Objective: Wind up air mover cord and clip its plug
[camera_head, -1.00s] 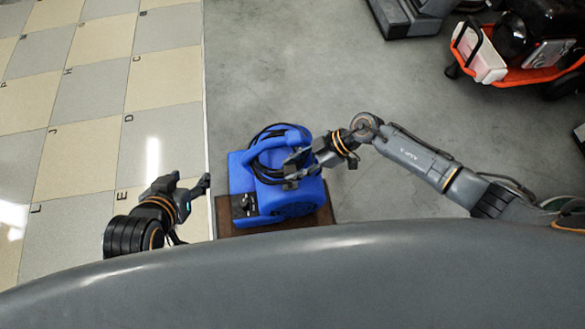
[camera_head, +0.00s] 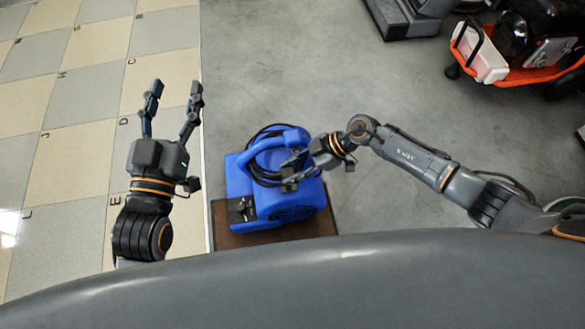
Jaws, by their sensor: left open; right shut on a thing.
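The blue air mover (camera_head: 297,206) stands on a brown mat (camera_head: 228,236). Its black cord (camera_head: 262,165) lies in loops around the top handle. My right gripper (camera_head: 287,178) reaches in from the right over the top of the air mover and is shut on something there. What it grips is small and partly hidden by the fingers, and I cannot tell whether it is cord or plug. My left gripper (camera_head: 173,98) is open and empty, left of the air mover over the tiled floor, with its fingers pointing up the picture. I cannot make out the plug or its clip.
A red-orange cart (camera_head: 517,78) with a white bin (camera_head: 482,58) and black equipment stands at the upper right. A dark grey machine (camera_head: 405,18) is at the top. The concrete floor between them and the air mover is clear. Lettered tiles (camera_head: 75,150) cover the left.

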